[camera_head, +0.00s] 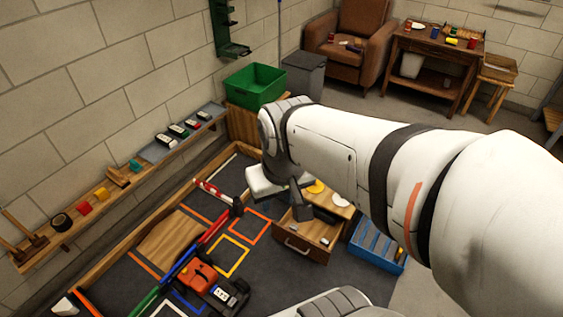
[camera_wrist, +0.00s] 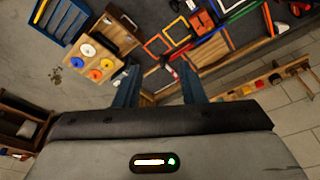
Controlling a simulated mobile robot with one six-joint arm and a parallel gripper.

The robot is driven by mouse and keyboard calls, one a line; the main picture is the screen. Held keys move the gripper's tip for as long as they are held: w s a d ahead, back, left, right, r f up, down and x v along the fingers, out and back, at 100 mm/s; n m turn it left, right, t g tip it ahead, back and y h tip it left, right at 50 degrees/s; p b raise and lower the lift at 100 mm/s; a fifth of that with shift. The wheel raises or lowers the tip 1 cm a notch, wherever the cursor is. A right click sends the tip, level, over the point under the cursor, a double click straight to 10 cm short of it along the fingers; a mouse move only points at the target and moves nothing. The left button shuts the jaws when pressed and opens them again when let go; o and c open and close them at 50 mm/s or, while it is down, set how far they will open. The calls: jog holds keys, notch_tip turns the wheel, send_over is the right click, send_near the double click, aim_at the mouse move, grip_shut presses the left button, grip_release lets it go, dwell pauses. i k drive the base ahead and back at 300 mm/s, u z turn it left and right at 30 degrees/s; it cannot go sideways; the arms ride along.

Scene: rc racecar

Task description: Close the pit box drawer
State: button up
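The wooden pit box (camera_head: 345,210) stands in the middle of the head view, with yellow and white discs on its top. Its drawer (camera_head: 297,248) is pulled out, and a handle shows on its front. A few small items lie inside the drawer. In the wrist view the pit box (camera_wrist: 84,72) and its open drawer (camera_wrist: 128,22) are at the upper left. My gripper (camera_head: 299,198) is above and behind the drawer's left side in the head view. In the wrist view my gripper (camera_wrist: 160,84) has its two fingers wide apart with nothing between them.
A blue crate (camera_head: 377,246) stands right of the pit box. A red racecar (camera_head: 208,284) and coloured bars lie on the dark mat to the left. A wall shelf (camera_head: 85,218) holds tools. A green bin (camera_head: 256,84) is behind. Floor past the crate is clear.

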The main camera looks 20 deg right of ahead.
aim_at(308, 237)
jog(key=u, duration=0.85)
jog(key=k, duration=0.6)
jog(key=z, duration=0.9)
jog(key=i, duration=1)
